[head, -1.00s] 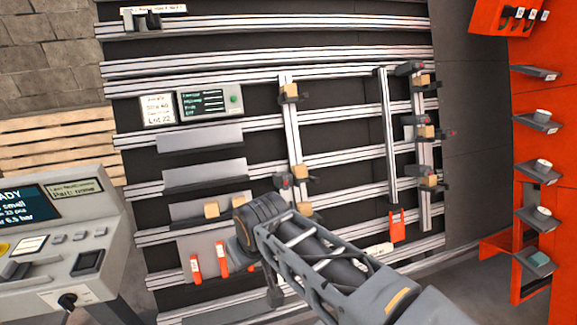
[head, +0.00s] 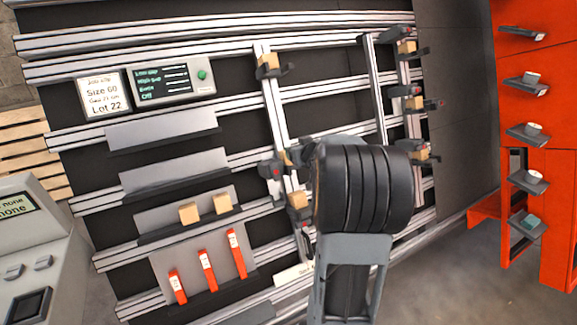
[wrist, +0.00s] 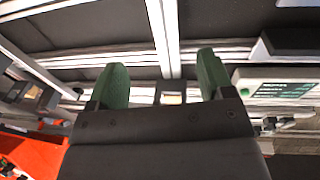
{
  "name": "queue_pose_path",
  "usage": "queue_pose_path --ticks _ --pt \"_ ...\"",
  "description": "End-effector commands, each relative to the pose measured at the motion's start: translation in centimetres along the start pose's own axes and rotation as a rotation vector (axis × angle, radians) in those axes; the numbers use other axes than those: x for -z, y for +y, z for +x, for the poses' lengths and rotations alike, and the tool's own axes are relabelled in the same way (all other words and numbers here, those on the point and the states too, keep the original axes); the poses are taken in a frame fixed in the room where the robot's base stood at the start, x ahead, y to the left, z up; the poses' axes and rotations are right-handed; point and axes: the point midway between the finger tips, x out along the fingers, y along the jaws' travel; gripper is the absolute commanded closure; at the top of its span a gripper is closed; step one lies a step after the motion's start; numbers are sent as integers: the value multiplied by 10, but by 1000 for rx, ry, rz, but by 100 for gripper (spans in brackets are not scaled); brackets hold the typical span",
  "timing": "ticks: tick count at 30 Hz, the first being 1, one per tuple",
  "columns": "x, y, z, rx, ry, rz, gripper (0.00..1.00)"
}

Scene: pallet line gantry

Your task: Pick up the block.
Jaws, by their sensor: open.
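Several tan wooden blocks are in the head view. Two blocks, a left one (head: 189,213) and a right one (head: 222,203), sit on a grey shelf. Others sit at clamps on the upright rails: one at the top (head: 268,64), one lower down (head: 298,201) beside my arm, and several on the right rail. I cannot tell which is the task's block. My gripper (wrist: 162,66) is open, its two green fingertips apart in the wrist view. In the head view my wrist hides the fingers.
Horizontal metal rails cross the panel, with grey shelves (head: 160,131) on the left. Red clips (head: 236,254) stand below the shelf blocks. A label and a small screen (head: 173,82) hang at upper left. A console (head: 30,255) stands left, an orange rack (head: 560,190) right.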

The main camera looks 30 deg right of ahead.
Motion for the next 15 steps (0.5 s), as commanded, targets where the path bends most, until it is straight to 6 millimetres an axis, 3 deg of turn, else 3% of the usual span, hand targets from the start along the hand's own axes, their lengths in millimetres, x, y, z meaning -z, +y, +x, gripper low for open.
queue_pose_path --ticks 1,6,15 --pt "-15 9 10 27 5 12 26" --pt "-32 19 29 106 21 34 26" --pt "-32 12 80 126 23 36 26"
